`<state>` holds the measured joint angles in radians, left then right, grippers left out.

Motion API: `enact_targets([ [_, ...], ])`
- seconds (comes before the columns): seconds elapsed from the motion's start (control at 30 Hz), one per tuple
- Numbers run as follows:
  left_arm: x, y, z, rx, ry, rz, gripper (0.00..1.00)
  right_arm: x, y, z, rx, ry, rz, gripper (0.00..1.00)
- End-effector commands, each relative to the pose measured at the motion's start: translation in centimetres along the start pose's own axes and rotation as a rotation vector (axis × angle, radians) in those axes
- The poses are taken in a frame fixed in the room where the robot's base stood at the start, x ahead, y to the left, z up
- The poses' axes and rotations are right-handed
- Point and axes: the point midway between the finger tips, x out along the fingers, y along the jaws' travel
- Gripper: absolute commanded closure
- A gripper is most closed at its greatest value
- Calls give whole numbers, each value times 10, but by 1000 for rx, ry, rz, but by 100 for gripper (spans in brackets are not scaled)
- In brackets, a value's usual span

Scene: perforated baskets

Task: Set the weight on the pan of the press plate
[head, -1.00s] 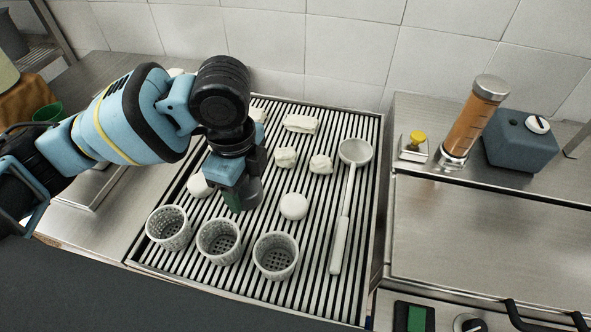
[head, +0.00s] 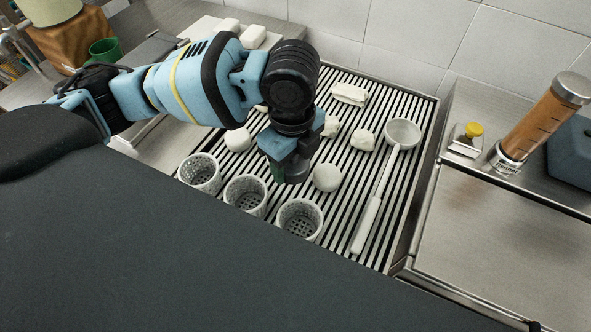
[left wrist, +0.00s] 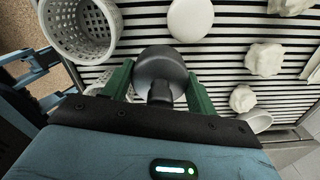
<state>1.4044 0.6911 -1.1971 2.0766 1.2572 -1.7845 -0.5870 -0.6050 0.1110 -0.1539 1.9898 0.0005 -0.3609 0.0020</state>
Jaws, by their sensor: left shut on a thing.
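My left gripper (head: 287,163) is above the slatted drain rack, with its green fingers closed on a dark grey round weight (head: 296,173). In the left wrist view the weight (left wrist: 158,68) sits between the two fingertips, its narrower neck toward the gripper. A smooth white round piece (head: 327,177) lies on the rack just right of the weight; it also shows in the left wrist view (left wrist: 190,18). I cannot tell which thing is the press plate or its pan. My right gripper is out of view.
Three perforated baskets (head: 299,218) stand along the near edge of the rack (head: 340,215). Lumpy white pieces (head: 362,140) and a ladle (head: 370,215) lie farther right. An amber cylinder (head: 540,120) stands on the right counter. My dark body covers the lower left.

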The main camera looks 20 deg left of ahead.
Motion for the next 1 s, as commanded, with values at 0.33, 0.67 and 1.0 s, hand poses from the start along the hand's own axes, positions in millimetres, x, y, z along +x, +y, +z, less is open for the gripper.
enact_targets([
  [0.33,14,-1,0,0,0,-3,98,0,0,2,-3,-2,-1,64],
  [0.67,49,-1,0,1,0,-6,98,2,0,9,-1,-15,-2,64],
  [1.0,50,-1,0,0,0,-7,98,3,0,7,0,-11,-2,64],
])
